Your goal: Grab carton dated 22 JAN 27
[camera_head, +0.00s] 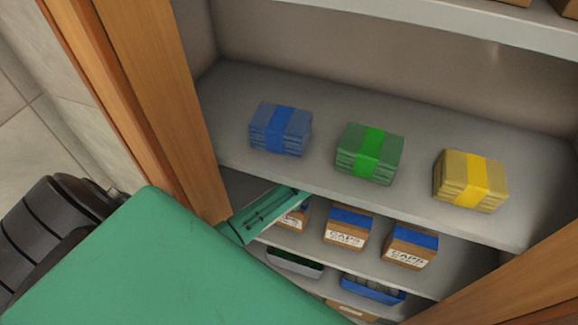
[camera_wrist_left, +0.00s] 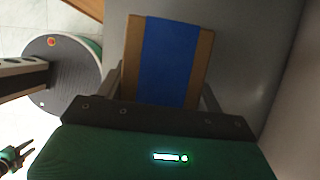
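Three brown cartons with blue tops stand on the middle shelf in the head view: a left carton (camera_head: 292,217), partly hidden behind my left gripper, a middle carton (camera_head: 346,231) and a right carton (camera_head: 410,247). The middle and right ones read "CAPS". No date is legible. My left gripper (camera_head: 290,193) reaches in at the left carton. In the left wrist view a brown carton with a blue band (camera_wrist_left: 168,55) lies between its fingers, one on each side; firm contact cannot be told. My right gripper (camera_wrist_left: 28,150) shows small at lower left, fingers apart and empty.
Above, a shelf (camera_head: 230,165) holds a blue bundle (camera_head: 281,130), a green bundle (camera_head: 370,153) and a yellow bundle (camera_head: 470,181). Lower down are a green-filled tray (camera_head: 295,265) and a blue tray (camera_head: 372,290).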

